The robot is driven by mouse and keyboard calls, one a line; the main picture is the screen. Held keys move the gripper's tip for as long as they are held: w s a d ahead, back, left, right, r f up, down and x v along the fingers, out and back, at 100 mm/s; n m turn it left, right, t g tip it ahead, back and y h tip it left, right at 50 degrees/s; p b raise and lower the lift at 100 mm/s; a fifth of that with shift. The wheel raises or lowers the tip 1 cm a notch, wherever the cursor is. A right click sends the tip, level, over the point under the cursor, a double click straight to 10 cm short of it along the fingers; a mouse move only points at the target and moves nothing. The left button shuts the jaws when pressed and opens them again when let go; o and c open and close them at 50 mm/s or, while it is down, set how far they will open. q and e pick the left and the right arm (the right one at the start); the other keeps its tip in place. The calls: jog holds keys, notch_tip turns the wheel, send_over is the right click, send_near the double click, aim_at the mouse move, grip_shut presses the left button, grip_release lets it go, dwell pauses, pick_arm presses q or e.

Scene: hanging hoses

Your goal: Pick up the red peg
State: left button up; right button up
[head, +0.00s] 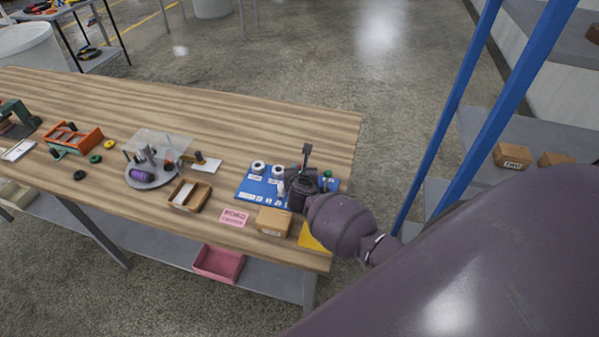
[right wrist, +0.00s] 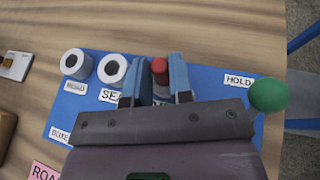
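The red peg (right wrist: 160,70) shows in the right wrist view, upright above a white socket-like base on the blue board (right wrist: 210,75). My right gripper (right wrist: 157,72) points down over the board, its two blue fingers apart on either side of the peg. The fingers hide part of the peg's sides, and I cannot make out whether they touch it. In the head view my right gripper (head: 302,183) is over the right part of the blue board (head: 250,186) and hides the peg. My left gripper is not in view.
Two white sockets (right wrist: 77,63) and (right wrist: 114,69) stand left of the gripper; a green ball (right wrist: 268,95) is at its right. A cardboard box (head: 273,221) and pink label (head: 234,218) lie near the table's front edge. Blue posts (head: 450,120) rise at right.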

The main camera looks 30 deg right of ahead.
grip_shut()
jog(key=shift+r, duration=0.1)
